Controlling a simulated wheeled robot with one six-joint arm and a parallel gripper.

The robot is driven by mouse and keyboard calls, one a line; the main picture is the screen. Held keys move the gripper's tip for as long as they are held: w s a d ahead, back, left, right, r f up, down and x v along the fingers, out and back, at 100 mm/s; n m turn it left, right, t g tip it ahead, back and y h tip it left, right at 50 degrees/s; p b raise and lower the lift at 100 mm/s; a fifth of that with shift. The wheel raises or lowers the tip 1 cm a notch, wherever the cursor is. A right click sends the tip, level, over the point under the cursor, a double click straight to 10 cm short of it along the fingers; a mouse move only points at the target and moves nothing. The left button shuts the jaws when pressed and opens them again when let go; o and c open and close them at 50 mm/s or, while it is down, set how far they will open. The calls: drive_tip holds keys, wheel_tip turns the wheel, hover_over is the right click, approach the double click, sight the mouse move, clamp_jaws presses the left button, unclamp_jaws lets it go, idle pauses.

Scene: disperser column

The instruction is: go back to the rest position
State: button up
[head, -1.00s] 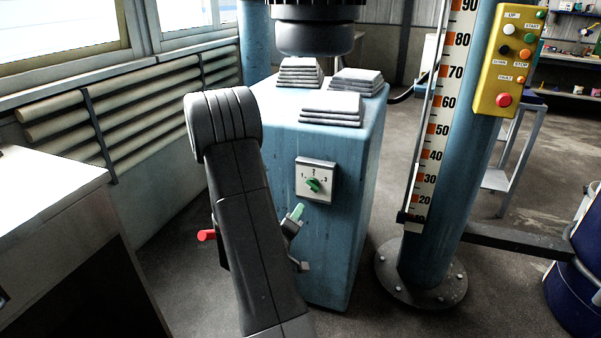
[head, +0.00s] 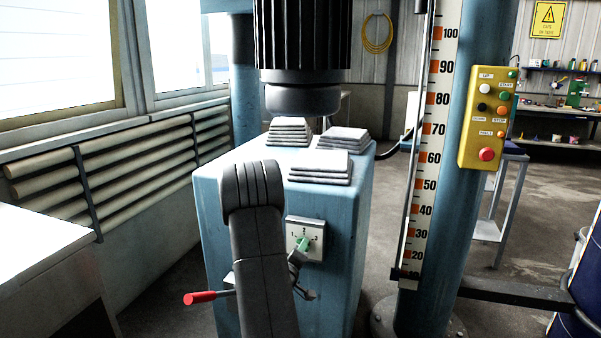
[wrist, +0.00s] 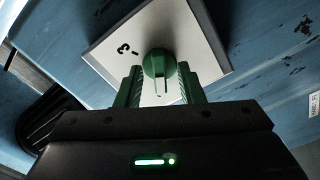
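The rotary switch is a green knob (head: 303,243) on a white plate (head: 318,228) marked 1, 2, 3, on the front of the blue base. In the wrist view the knob (wrist: 158,63) shows close ahead, with the plate (wrist: 206,62) behind it and the digit 3 at left. My gripper (wrist: 160,85) has two green fingers standing apart, one on each side below the knob's centre. Whether they touch the knob is not clear. In the head view my dark arm hides much of the gripper. The knob's exact setting cannot be read.
A red-handled lever (head: 200,297) sticks out left of the arm. Stacked grey slabs (head: 320,167) lie on the base top under the dark motor head (head: 303,95). A scale column (head: 433,170) with a yellow button box (head: 488,117) stands right. A white-topped bench (head: 35,240) is left.

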drive_tip(key=v, duration=1.4)
drive_tip(key=w+d+m+b, duration=0.4)
drive_tip(key=w+m, duration=0.5)
drive_tip(key=w, duration=0.4)
drive_tip(key=shift+w+d, duration=0.15)
idle(0.4)
